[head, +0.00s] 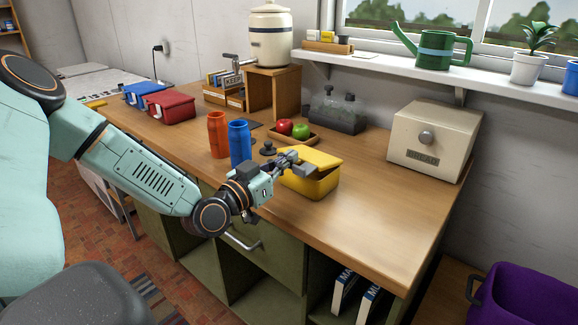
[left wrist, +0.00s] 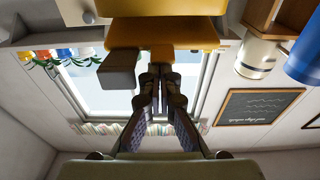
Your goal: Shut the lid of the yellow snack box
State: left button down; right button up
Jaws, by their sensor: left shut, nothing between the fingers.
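The yellow snack box (head: 314,186) stands on the wooden counter close to its front edge. Its yellow lid (head: 322,157) lies low over the box, and I cannot tell whether it is fully shut. My left gripper (head: 292,158) is shut and empty, at the left side of the lid and partly covering it. In the left wrist view, the shut fingertips (left wrist: 156,78) are close to yellow surfaces of the box (left wrist: 165,30); contact is unclear. My right gripper is not in view.
An orange cup (head: 217,135) and a blue cup (head: 239,143) stand left of the box. Behind it is a wooden tray (head: 302,140) with a red and a green apple. A cream bread bin (head: 434,140) stands at the back right. The counter's right front is clear.

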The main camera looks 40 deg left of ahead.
pick_arm(q)
notch_tip(320, 180, down, 2)
jog(key=shift+s+t+b, duration=0.1)
jog(key=shift+t+b, duration=0.4)
jog(key=shift+b, duration=0.45)
jog(key=shift+s+f+t+b, duration=0.25)
jog(key=shift+t+b, duration=0.15)
jog(key=shift+b, duration=0.25)
jog(key=shift+f+b, duration=0.55)
jog(key=shift+f, duration=0.05)
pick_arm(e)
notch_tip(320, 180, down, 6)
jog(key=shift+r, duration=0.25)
pick_arm(q)
jog(key=shift+s+f, duration=0.1)
